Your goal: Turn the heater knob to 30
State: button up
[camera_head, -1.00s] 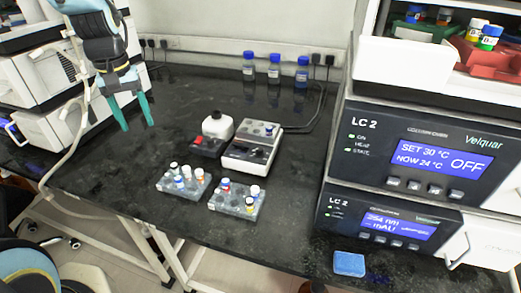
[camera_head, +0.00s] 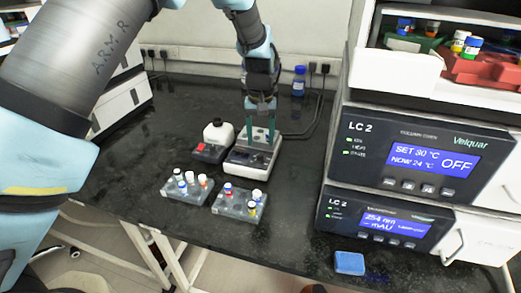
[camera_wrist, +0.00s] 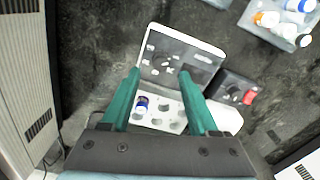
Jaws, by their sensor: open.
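A white and grey heater block (camera_head: 243,166) stands on the black bench, left of the instrument stack. In the wrist view its front panel (camera_wrist: 196,48) shows a small knob and markings, too small to read. A vial with a blue band (camera_wrist: 142,104) sits in its holed block. My gripper (camera_head: 261,138) is over the heater's back part, pointing down, with its teal fingers apart and nothing between them. In the wrist view the fingertips (camera_wrist: 160,73) frame the panel side. The fingers hide part of the heater in the head view.
Two vial racks (camera_head: 187,190) (camera_head: 236,207) stand in front. The LC 2 stack (camera_head: 410,165) reads SET 30, NOW 24, OFF. A blue block (camera_head: 349,263) lies near the edge.

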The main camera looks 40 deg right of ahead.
aim_at(260, 154)
jog(key=shift+f+p, duration=0.6)
jog(key=shift+f, duration=2.2)
jog(key=shift+c, duration=0.3)
grip_shut()
